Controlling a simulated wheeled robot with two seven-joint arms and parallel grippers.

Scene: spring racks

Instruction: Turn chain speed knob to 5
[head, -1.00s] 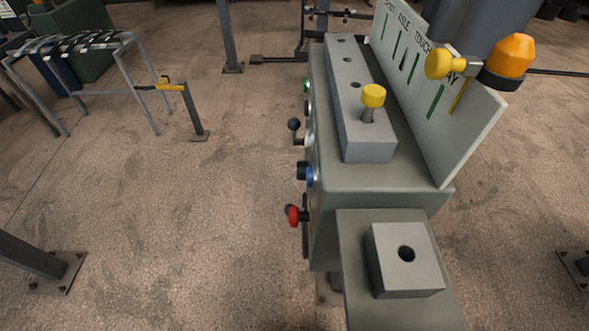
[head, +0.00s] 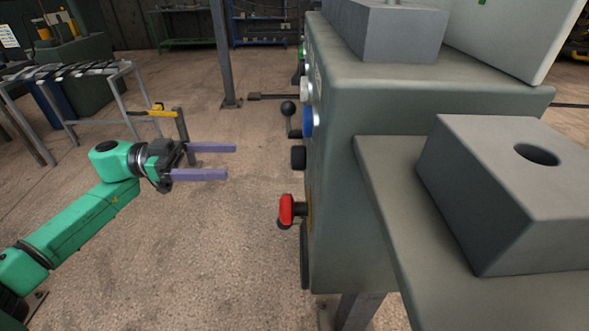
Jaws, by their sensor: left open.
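The grey-green control box (head: 345,190) is seen nearly edge-on, with its controls along its left face. A black knob (head: 298,157) sticks out there, below a blue button (head: 308,121) and a black ball-ended lever (head: 288,108). A red handle (head: 286,209) is lower down. The knob's markings and setting cannot be read, and I cannot tell which control is the chain speed knob. My left gripper (head: 231,161) is open and empty, its purple fingers pointing right toward the black knob with a clear gap. My right gripper is not in view.
A grey block with a hole (head: 455,200) sits on a shelf (head: 385,190) in front of the box. Another grey block (head: 405,38) is on top. A steel post (head: 222,50) and a metal rack (head: 85,75) stand behind. Open floor lies between my left gripper and the box.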

